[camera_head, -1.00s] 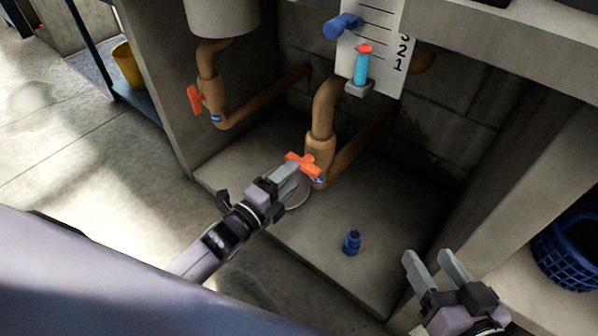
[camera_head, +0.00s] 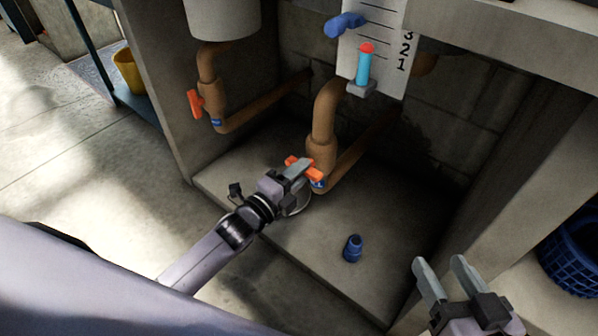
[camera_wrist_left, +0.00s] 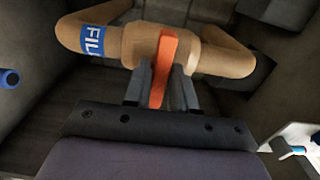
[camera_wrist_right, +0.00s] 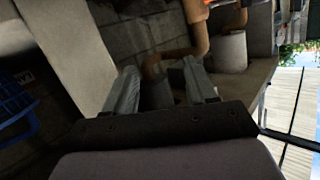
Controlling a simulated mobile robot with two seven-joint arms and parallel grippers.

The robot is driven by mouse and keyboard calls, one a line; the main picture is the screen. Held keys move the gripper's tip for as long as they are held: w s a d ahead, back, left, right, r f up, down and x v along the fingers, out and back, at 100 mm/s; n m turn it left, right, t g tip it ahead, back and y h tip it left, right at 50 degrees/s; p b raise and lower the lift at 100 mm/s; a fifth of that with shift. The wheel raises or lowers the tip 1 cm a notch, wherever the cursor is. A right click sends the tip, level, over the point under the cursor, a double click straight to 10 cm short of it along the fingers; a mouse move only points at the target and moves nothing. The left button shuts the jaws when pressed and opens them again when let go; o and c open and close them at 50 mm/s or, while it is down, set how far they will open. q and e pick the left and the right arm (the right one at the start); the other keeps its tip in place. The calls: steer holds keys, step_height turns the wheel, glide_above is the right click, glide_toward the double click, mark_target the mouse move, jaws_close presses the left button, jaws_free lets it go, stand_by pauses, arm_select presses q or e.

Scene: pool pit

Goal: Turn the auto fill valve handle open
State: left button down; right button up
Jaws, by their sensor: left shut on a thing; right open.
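The orange valve handle (camera_head: 314,173) sits at the foot of the central tan pipe (camera_head: 322,135). A blue label reading "FIL" (camera_wrist_left: 92,41) shows on that pipe in the left wrist view. My left gripper (camera_head: 299,170) is shut on the handle. In the left wrist view the orange handle (camera_wrist_left: 163,72) runs upright between the two fingers, and the pipe lies across behind it. My right gripper (camera_head: 440,272) is open and empty at the lower right, apart from the valve. It also shows in the right wrist view (camera_wrist_right: 162,88).
A second orange handle (camera_head: 195,104) is on the left pipe. A small blue fitting (camera_head: 353,248) stands on the pit floor. A number chart (camera_head: 385,45) with a blue tube hangs behind. A blue basket (camera_head: 572,262) is at the right. Concrete walls (camera_head: 180,120) bound the pit.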

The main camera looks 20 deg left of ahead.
steer(key=shift+r, duration=0.1)
arm_select(q)
steer(key=shift+n+p, duration=3.75)
steer(key=shift+n, duration=5.25)
arm_select(e)
steer(key=shift+a+r+m+g+h, duration=0.15)
steer(key=shift+m+g+h, duration=0.15)
steer(key=shift+g, duration=0.6)
